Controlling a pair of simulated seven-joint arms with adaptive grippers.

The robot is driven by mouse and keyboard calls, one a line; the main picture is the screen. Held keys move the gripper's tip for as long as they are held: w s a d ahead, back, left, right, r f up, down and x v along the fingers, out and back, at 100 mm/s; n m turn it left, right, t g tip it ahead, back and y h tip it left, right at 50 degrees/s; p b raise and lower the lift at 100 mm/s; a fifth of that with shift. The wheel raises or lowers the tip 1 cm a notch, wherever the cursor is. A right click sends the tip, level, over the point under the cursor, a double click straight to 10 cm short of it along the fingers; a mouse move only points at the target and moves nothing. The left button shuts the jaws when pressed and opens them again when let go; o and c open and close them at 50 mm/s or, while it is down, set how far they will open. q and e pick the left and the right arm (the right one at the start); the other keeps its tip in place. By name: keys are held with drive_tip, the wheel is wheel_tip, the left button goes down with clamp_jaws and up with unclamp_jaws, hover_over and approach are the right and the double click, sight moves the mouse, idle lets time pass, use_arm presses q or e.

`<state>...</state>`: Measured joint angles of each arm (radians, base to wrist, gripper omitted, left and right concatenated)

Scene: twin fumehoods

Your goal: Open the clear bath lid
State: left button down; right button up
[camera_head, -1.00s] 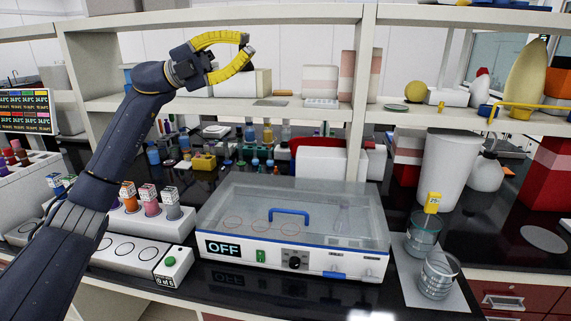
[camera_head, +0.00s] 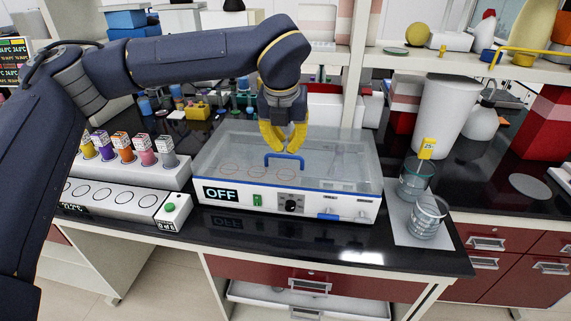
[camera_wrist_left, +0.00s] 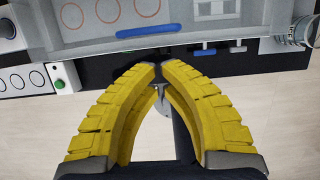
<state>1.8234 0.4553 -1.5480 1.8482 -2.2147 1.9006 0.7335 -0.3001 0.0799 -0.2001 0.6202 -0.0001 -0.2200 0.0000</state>
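The clear bath lid (camera_head: 240,149) is a transparent box-like cover, closed over the white bath (camera_head: 228,192). A blue bar handle (camera_head: 284,161) stands on it. In the left wrist view the handle (camera_wrist_left: 152,30) lies beyond the fingertips, not between them. My left gripper (camera_head: 285,148) has yellow fingers and points down, over the lid just above or behind the handle; whether it touches cannot be told. In the left wrist view the fingertips (camera_wrist_left: 159,68) meet with nothing held between them. My right gripper is not in view.
A rack of coloured vials (camera_head: 121,148) stands left of the bath. Two glass beakers (camera_head: 428,214) are on a pad at the right. A shelf (camera_head: 462,67) runs behind and above. The bath's front panel reads OFF (camera_head: 221,194).

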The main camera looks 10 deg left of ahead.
sight(287, 173)
use_arm(q)
drive_tip(key=shift+x, duration=5.1)
drive_tip(key=shift+w+a+r, duration=0.1)
drive_tip(key=shift+a+r, duration=0.05)
drive_tip(key=shift+a, duration=0.1)
